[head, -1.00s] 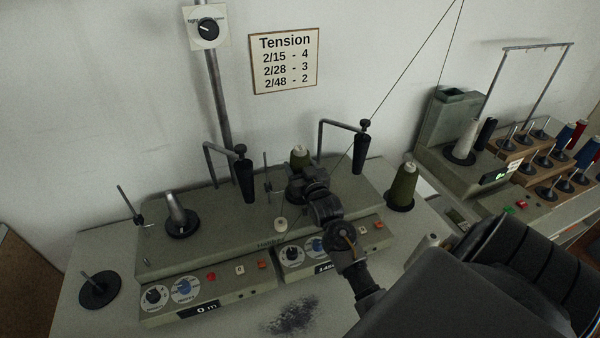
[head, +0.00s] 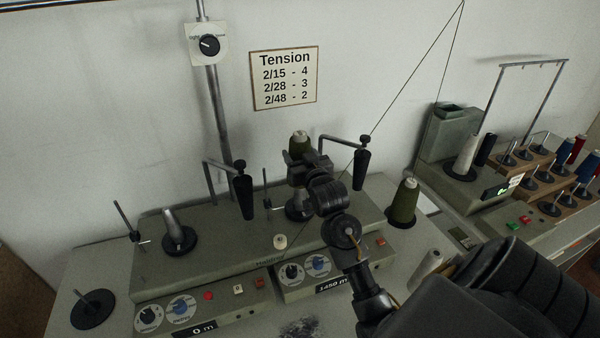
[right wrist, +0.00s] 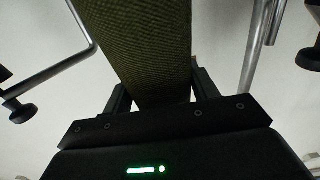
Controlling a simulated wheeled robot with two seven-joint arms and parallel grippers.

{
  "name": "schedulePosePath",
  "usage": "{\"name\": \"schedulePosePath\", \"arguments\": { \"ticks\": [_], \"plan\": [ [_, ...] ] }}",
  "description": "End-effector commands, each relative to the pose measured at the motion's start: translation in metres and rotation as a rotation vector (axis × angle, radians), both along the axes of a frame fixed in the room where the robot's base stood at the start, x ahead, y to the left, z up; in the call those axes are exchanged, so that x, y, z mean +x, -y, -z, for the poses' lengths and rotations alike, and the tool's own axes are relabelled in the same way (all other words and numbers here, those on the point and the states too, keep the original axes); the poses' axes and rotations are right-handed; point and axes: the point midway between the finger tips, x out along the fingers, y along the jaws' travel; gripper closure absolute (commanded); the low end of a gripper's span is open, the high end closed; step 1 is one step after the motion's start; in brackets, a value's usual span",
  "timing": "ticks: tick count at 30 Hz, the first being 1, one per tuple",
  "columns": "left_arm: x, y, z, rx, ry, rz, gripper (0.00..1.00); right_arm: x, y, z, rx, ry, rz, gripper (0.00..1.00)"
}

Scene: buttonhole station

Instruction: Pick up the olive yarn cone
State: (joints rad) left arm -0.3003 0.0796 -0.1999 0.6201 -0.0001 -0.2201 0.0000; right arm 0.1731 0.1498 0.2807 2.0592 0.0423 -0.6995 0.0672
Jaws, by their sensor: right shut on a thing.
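My right gripper (head: 304,168) is shut on an olive yarn cone (head: 299,141) and holds it above the right half of the winding machine (head: 225,235). In the right wrist view the olive yarn (right wrist: 140,45) fills the space between the two dark fingers (right wrist: 160,92). In the head view, the gripper hides the lower part of the cone. A metal spindle with a dark base (head: 296,207) shows below it, apart from the cone. A second olive cone (head: 403,202) stands upright on a dark base to the right. My left gripper is not in view.
An empty spindle (head: 175,230) is at the left. A thread runs up to the right. A white cone (head: 467,155) and several spools stand farther right.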

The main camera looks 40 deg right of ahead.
Motion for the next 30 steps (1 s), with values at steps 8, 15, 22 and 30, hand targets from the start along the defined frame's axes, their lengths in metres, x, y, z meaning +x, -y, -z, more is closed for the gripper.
{"name": "schedulePosePath", "arguments": {
  "ticks": [8, 15, 22, 30],
  "plan": [
    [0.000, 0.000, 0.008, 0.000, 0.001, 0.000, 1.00, 0.000, 0.000, -0.054, -0.004, 0.005, 0.000, 0.67],
    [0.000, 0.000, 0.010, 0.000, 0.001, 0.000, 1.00, 0.000, 0.000, -0.078, -0.002, 0.003, 0.000, 0.67],
    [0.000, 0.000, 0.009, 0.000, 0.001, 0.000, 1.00, -0.001, -0.002, -0.087, -0.001, 0.003, -0.003, 0.67],
    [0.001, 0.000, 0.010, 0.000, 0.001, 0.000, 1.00, -0.019, -0.084, -0.079, -0.003, -0.008, -0.128, 0.67]
  ]
}}
